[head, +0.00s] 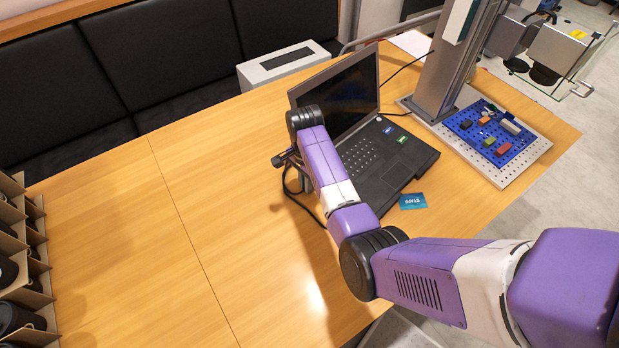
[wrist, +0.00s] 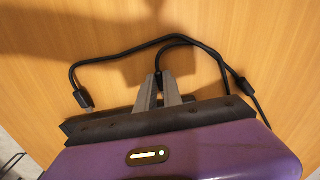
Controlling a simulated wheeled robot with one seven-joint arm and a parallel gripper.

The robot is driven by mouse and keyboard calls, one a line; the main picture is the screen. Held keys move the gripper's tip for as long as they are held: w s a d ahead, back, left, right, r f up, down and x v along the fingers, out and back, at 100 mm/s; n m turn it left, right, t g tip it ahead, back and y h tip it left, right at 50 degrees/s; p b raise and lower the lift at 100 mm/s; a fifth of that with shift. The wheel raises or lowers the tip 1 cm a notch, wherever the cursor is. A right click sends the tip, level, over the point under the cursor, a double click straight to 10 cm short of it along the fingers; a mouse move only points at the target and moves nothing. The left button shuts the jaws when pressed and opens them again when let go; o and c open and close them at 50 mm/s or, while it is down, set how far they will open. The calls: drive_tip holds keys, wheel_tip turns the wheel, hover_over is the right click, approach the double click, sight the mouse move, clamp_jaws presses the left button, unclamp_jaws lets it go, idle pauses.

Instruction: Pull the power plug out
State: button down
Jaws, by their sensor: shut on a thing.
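My gripper (head: 283,159) is over the wooden table, just left of the laptop (head: 388,160), with my arm crossing in front of the laptop's left side. In the wrist view my gripper (wrist: 166,90) has its two grey fingers close together on a black power plug (wrist: 159,75). The plug is mostly hidden between the fingers. A black cable (wrist: 208,50) loops from there over the table. No socket shows around the plug in the wrist view. Another cable end with a small connector (wrist: 87,101) is to the left. The cable also shows in the head view (head: 303,205).
A laser marker column (head: 450,60) stands behind right of the laptop, with a perforated plate (head: 520,165) and blue tray of small blocks. A teal card (head: 413,201) lies near the laptop. A cardboard box with dark items (head: 40,245) is at far left. The table's left half is clear.

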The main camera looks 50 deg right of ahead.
drive_tip(key=c, duration=1.5)
unclamp_jaws()
drive_tip(key=shift+w+a, duration=0.1)
drive_tip(key=shift+o, duration=0.2)
wheel_tip(320, 180, up, 8)
drive_tip(key=shift+f, duration=0.1)
